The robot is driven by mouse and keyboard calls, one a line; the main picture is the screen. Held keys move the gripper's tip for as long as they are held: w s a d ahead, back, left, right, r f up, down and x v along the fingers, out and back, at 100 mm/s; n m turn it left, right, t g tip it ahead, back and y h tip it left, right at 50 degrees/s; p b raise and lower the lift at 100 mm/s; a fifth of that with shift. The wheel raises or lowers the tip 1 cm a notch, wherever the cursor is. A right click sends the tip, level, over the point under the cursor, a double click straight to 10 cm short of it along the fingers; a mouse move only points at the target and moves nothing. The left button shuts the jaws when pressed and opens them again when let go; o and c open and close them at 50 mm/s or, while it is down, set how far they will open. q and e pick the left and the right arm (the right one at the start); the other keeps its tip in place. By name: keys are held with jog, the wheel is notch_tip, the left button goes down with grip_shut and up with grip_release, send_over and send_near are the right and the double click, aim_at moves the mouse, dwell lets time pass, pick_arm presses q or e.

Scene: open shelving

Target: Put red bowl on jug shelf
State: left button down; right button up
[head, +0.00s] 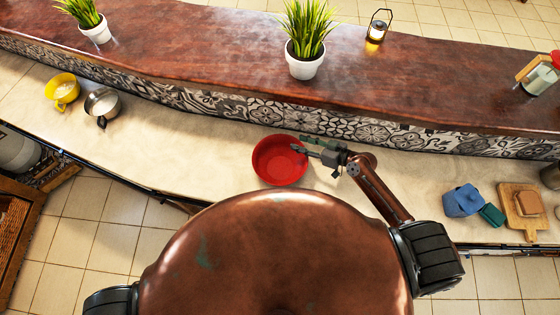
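A red bowl (279,160) sits upright on the pale lower counter (190,150), just in front of my body. My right gripper (299,144) reaches in from the right at the bowl's right far rim. Its two fingers show apart, with the tips over the rim area; I cannot tell whether they touch the bowl. My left gripper is not in view. I cannot make out a jug shelf in this view.
A raised dark wood ledge (200,50) with a tiled face runs behind the bowl, bearing potted plants (305,65) and a lantern (377,30). A yellow cup (62,92) and metal cup (102,104) stand left. A blue container (462,201) and cutting board (523,222) lie right.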

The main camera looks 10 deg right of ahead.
aim_at(294, 140)
jog(key=x, duration=0.2)
jog(key=p+x, duration=0.1)
jog(key=x, duration=0.1)
jog(key=shift+w+d+r, duration=0.15)
jog(key=shift+w+r, duration=0.05)
jog(key=shift+r, duration=0.05)
jog(key=shift+w+a+f, duration=0.15)
jog(key=shift+a+f, duration=0.05)
jog(key=shift+a, duration=0.05)
jog(key=shift+d, duration=0.1)
grip_shut()
